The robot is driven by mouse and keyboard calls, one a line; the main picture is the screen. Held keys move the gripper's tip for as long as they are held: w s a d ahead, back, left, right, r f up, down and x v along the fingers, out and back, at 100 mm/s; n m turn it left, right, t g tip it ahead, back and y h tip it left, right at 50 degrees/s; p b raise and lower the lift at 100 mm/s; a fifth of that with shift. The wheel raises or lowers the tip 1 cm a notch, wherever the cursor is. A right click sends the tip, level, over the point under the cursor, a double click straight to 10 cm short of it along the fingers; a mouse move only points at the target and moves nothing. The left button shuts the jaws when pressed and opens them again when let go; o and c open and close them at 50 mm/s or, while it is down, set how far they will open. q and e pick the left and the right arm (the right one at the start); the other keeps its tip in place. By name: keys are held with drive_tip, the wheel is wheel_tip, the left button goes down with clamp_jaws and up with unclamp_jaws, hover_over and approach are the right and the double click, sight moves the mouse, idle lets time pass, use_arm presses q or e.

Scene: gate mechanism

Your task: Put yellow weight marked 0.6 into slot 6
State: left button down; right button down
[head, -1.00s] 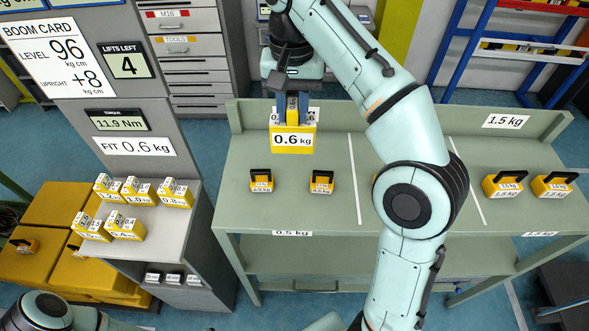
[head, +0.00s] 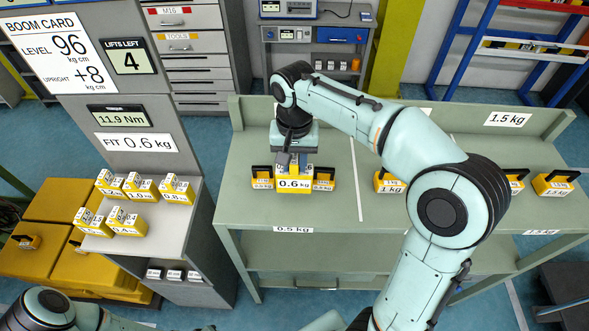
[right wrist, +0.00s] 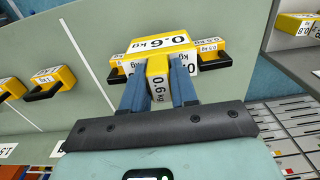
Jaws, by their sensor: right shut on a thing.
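The yellow weight marked 0.6 kg (head: 293,184) is in my right gripper (head: 293,160), low at the left part of the green table (head: 350,236). In the right wrist view the two blue fingers (right wrist: 158,88) close on its handle, and the 0.6 kg label (right wrist: 158,43) faces up in the picture. I cannot tell whether it touches the table. Two small yellow weights with black handles, one (head: 262,178) on its left and one (head: 324,179) on its right, are partly hidden by it. No slot marked 6 can be made out. My left gripper is out of view.
A grey stand (head: 190,225) at the left carries several yellow weights (head: 138,186). Its panel reads FIT 0.6 kg (head: 135,143). More weights with black handles stand on the table at right, one near 1 kg (head: 388,183). Yellow boxes (head: 60,200) lie at far left.

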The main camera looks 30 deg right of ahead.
sight(295, 172)
drive_tip(key=shift+f, duration=1.8)
drive_tip(key=shift+f, duration=0.15)
drive_tip(key=c, duration=0.9)
unclamp_jaws()
